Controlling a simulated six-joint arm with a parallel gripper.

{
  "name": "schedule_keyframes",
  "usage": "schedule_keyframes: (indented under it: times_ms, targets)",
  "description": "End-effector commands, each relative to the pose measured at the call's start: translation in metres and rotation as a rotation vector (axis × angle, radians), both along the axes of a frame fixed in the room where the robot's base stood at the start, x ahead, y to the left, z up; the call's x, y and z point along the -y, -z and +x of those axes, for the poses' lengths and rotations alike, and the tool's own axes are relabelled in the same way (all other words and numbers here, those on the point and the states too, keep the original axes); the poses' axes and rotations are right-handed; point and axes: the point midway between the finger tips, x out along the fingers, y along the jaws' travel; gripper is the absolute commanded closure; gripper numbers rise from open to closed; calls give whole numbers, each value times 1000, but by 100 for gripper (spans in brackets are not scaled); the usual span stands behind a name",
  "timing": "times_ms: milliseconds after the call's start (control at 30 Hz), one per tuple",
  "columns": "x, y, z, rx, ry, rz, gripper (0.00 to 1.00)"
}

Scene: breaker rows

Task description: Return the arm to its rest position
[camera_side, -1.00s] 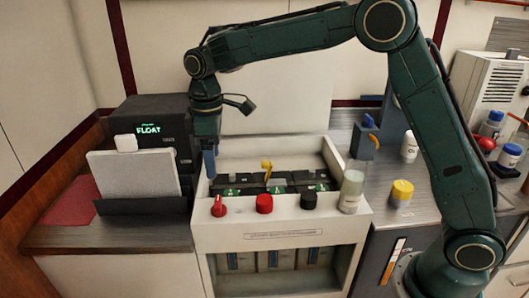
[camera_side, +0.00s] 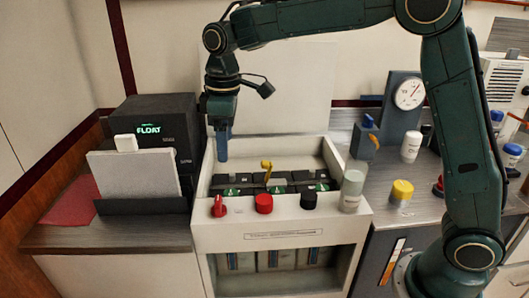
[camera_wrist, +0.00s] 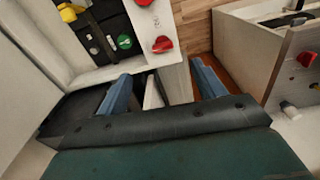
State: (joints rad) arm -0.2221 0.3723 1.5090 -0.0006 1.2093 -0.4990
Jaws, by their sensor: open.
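My gripper (camera_side: 222,144) hangs pointing down above the left end of the breaker panel (camera_side: 290,229) in the side view. Its blue fingers appear clear of the breakers. In the wrist view my gripper (camera_wrist: 163,86) shows two blue fingers spread wide with nothing held between them. A row of dark breakers (camera_side: 237,188) with green marks sits in the panel, and a yellow lever (camera_side: 267,167) stands up in the middle. The yellow piece also shows in the wrist view (camera_wrist: 70,12).
A red knob (camera_side: 219,207), a red button (camera_side: 264,204) and a black button (camera_side: 308,200) line the panel's front. A pale jar (camera_side: 352,190) stands at its right corner. A dial gauge (camera_side: 409,93) and yellow-capped jar (camera_side: 401,192) are right.

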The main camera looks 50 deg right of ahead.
Motion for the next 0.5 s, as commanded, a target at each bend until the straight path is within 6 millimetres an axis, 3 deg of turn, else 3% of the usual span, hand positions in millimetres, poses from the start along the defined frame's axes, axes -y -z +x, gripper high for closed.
schedule_keyframes:
  times_ms: [200, 500]
  targets:
    - [24, -30, -39, 63, 105, 20, 31]
    - [53, -56, -100, 150, 253, 50, 31]
